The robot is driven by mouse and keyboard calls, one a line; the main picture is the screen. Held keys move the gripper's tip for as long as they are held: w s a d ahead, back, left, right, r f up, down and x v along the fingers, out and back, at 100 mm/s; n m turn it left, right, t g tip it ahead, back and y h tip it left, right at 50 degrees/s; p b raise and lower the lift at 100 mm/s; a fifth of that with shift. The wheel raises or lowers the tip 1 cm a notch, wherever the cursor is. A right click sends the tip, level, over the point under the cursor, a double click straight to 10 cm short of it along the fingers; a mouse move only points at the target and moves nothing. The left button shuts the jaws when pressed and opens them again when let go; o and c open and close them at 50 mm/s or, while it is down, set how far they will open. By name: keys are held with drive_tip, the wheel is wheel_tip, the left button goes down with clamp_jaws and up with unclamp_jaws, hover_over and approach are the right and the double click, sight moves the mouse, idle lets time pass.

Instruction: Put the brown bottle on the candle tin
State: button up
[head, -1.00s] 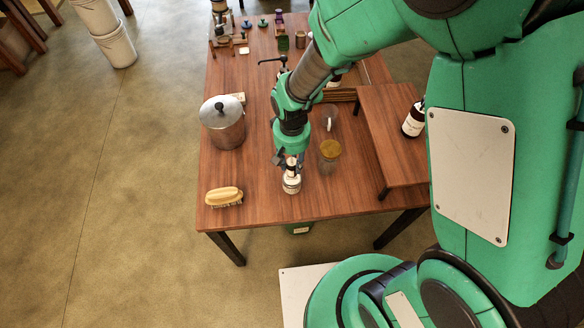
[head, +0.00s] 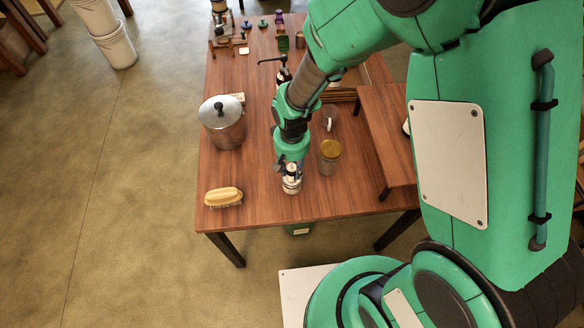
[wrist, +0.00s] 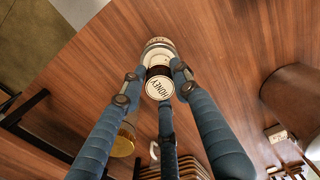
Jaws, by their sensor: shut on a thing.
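The small brown bottle (head: 291,178) has a white top lettered HONEY, which faces the camera in the wrist view (wrist: 159,88). My gripper (head: 290,167) points down near the front edge of the table and is shut on this bottle. In the wrist view, my gripper's fingers (wrist: 156,80) close around its upper part. The pale candle tin (head: 291,188) is directly beneath the bottle, and its rim shows beyond it in the wrist view (wrist: 159,46). The bottle appears to be at the tin's top; I cannot tell whether they touch.
A jar with a golden lid (head: 330,150) stands close on the right. A raised wooden stand (head: 385,120) is at the right. The table is clear between brush and tin.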

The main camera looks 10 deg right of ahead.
sight(292, 168)
drive_tip(key=shift+f, duration=0.15)
drive_tip(key=o, duration=1.2)
wheel_tip(292, 168, up, 12)
drive_tip(key=p, duration=0.2)
drive_tip(key=shift+p, duration=0.3)
drive_tip(key=shift+r, duration=0.25)
